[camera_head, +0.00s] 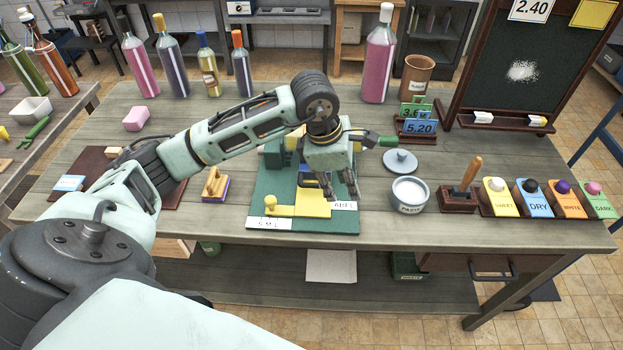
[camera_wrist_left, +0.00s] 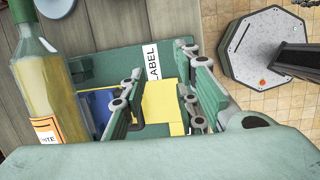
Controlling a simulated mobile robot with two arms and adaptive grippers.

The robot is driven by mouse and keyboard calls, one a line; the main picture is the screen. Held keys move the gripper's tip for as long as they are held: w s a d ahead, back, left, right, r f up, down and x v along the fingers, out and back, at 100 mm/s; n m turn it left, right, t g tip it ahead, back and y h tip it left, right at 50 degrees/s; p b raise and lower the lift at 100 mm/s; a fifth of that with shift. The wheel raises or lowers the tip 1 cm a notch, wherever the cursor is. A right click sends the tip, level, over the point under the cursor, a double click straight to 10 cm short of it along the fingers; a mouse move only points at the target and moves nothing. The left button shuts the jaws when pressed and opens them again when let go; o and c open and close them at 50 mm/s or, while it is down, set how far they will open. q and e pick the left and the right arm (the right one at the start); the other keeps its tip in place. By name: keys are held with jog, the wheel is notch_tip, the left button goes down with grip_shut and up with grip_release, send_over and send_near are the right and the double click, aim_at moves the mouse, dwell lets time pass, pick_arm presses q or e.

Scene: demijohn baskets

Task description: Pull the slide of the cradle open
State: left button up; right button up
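The cradle is a green base (camera_head: 257,190) on the table's front middle, with blue parts, a flat yellow plate (camera_head: 313,204) and a small yellow knob (camera_head: 270,200). I cannot tell for sure which yellow part is the slide. A white LABEL card lies at its front right. A bottle with a green cap (camera_head: 388,141) lies on its side at the back, mostly hidden by my arm; it shows in the left wrist view (camera_wrist_left: 45,85). My left gripper (camera_head: 339,188) points down over the plate, its fingers apart and empty. The plate shows between them (camera_wrist_left: 160,103). My right gripper is out of view.
A paste pot (camera_head: 409,195) and a wooden-handled stamp (camera_head: 464,188) stand right of the cradle. A wooden-handled block (camera_head: 214,187) stands to its left. Standing bottles line the table's back. The table's front edge is just before the cradle.

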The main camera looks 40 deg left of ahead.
aim_at(311, 185)
pick_arm(q)
jog(key=a+r+y, duration=0.1)
jog(key=a+y, duration=0.2)
jog(key=a, duration=0.5)
jog(key=shift+n+g, duration=0.3)
jog(key=f, duration=0.2)
jog(key=f+p, duration=0.1)
jog(key=f, duration=0.1)
jog(key=w+a+f+p, duration=0.1)
jog(key=f, duration=0.2)
jog(key=shift+w, duration=0.1)
jog(key=shift+f, duration=0.1)
jog(key=shift+c, duration=0.4)
grip_shut()
